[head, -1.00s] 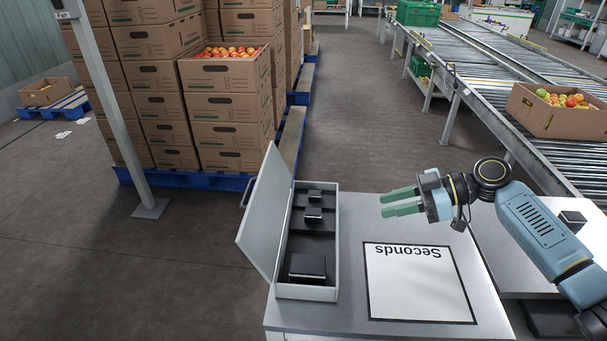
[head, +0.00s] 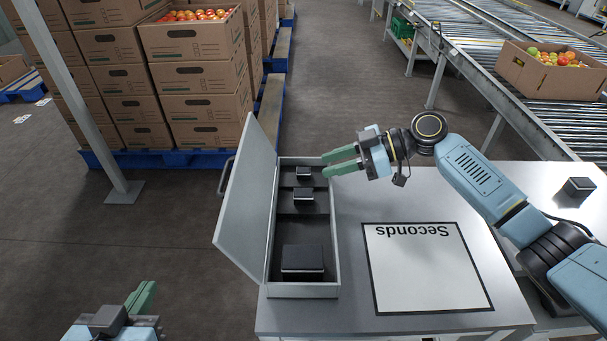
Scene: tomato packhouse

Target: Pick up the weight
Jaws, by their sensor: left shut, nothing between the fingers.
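Three dark weights sit in an open grey case with compartments (head: 333,230) on the table: a small one (head: 303,173) at the back, a medium one (head: 303,196) in front of it, and a large one (head: 302,261) at the near end. The case's lid (head: 248,195) stands open on the left side. My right gripper (head: 325,165) is open and empty, its green fingers pointing left by the case's back right edge, near the small weight. My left gripper (head: 147,293) is shut and empty at the lower left, away from the case.
A white mat marked "Seconds" (head: 425,275) lies on the table (head: 350,318) right of the case. A small dark block (head: 578,188) sits on the surface at the right. Stacked cartons (head: 195,85) stand behind left; a roller conveyor (head: 480,85) with a tomato box runs behind right.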

